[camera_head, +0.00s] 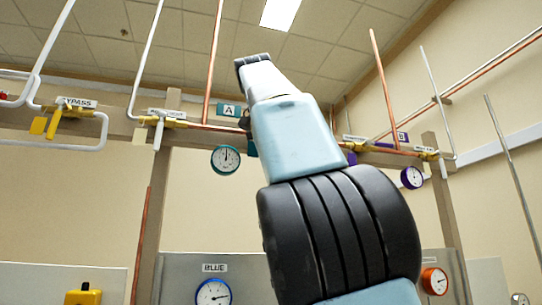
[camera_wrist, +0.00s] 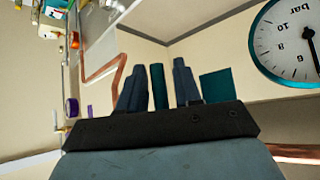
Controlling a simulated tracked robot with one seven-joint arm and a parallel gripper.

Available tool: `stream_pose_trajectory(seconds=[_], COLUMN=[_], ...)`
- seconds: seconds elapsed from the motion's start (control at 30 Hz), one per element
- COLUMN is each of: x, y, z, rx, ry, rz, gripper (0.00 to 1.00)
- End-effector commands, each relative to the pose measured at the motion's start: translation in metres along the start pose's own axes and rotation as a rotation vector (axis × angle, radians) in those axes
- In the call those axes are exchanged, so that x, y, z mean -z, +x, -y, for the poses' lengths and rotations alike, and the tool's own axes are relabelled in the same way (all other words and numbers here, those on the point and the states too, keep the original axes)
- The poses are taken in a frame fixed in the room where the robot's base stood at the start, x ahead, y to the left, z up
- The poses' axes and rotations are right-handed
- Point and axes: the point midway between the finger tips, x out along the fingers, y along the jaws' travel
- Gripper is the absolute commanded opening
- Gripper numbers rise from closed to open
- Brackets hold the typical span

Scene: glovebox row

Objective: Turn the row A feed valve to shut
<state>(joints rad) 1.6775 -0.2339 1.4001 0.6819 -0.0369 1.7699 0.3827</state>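The row A feed valve is mostly hidden behind my arm in the head view, near the teal A sign (camera_head: 230,110). A small teal piece (camera_head: 252,148) shows at my arm's left edge, probably part of this valve. In the wrist view my gripper (camera_wrist: 158,88) has its two dark fingers apart. A narrow teal strip (camera_wrist: 158,86), likely the valve handle, shows between them, with thin gaps at its sides. I cannot tell whether it touches a finger. A wider teal plate (camera_wrist: 217,87) is just right of the fingers.
A teal-rimmed gauge (camera_head: 226,160) hangs left of my arm and shows large in the wrist view (camera_wrist: 288,42). A yellow BYPASS valve (camera_head: 55,122) and a white-handled valve (camera_head: 158,122) are further left. A copper pipe (camera_head: 215,62) rises near the sign. A purple gauge (camera_head: 411,177) is right.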

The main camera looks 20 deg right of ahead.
Motion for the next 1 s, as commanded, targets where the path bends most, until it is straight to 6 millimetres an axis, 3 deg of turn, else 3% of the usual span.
stream_pose_trajectory(seconds=[0.43,1.0], x=[0.001,0.001], y=[-0.004,-0.03], z=[0.0,-0.001], rx=[0.001,0.001], ry=[0.001,0.005], rz=[-0.006,-0.006], gripper=[0.39,0.39])
